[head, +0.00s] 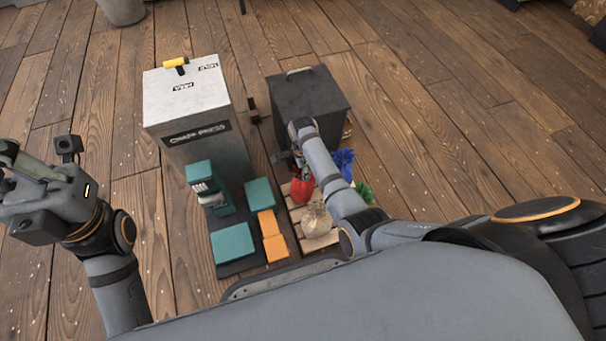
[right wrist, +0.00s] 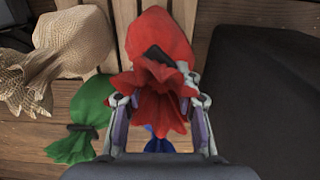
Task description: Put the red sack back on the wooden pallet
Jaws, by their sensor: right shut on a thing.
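The red sack (head: 301,187) is beside my right forearm in the head view. In the right wrist view the red sack (right wrist: 158,42) fills the middle, its gathered neck between the two fingers of my right gripper (right wrist: 158,106), which is shut on it. The wooden pallet (head: 294,214) lies on the floor beneath, and its slats (right wrist: 123,22) show behind the sack. I cannot tell whether the sack touches the slats. My left gripper (head: 22,190) is at the far left of the head view, away from the pallet; its fingers are not clear.
A tan sack (head: 316,222), a blue sack (head: 344,160) and a green sack (head: 364,192) are around the pallet. A dark box (head: 310,104) stands behind it. A grey press cabinet (head: 196,112) and teal and orange blocks (head: 233,243) stand left. The floor at right is clear.

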